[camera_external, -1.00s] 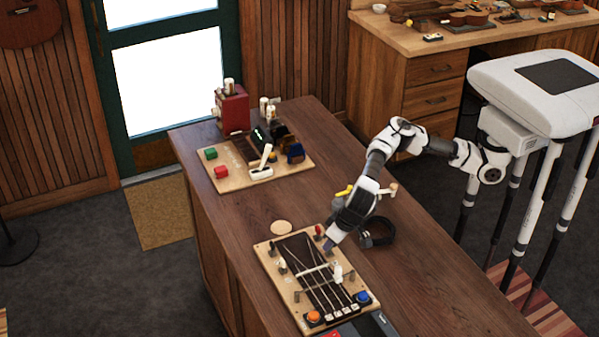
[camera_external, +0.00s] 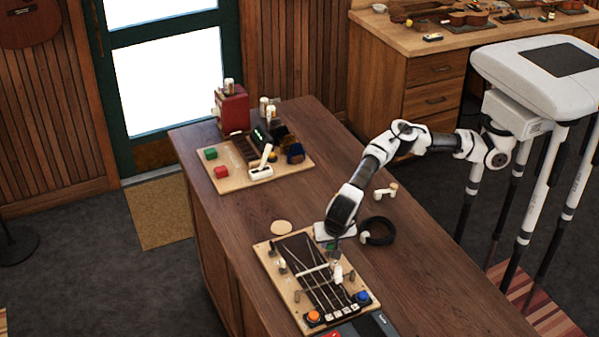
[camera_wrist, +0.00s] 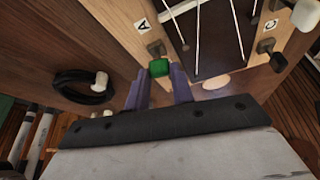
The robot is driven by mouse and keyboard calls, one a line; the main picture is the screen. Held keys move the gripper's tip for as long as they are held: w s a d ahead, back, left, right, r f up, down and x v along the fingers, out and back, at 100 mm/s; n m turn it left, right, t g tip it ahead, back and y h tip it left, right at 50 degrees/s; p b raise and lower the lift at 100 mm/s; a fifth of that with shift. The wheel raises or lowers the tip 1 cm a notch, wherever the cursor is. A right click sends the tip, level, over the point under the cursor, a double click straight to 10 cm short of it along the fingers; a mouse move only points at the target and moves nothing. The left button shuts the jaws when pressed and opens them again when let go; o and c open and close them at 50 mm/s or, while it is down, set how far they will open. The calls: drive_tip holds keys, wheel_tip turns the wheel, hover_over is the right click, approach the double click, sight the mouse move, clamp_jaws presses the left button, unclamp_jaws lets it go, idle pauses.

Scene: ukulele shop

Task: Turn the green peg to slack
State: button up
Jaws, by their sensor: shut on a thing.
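The green peg (camera_wrist: 158,68) sits at the edge of the tuning board, beside a label A, in the wrist view. My gripper (camera_wrist: 160,82) has one finger on each side of it and is shut on it. In the external view, my gripper (camera_external: 336,250) points down at the board's far right corner, with a bit of green showing at its tip. The board (camera_external: 264,262) is pale wood with a dark strung middle. The peg's lower part and exact turn angle cannot be told.
A black ring-shaped coil (camera_external: 378,232) lies right of the board, with a pale peg-like piece (camera_external: 386,191) behind it. Orange (camera_external: 314,318) and blue (camera_external: 363,297) buttons are at the board's near end. Another wooden board (camera_external: 220,184) stands farther back.

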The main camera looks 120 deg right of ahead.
idle(0.4)
drive_tip(key=o, duration=1)
drive_tip(key=v, duration=1.4)
drive_tip(key=shift+b, duration=0.35)
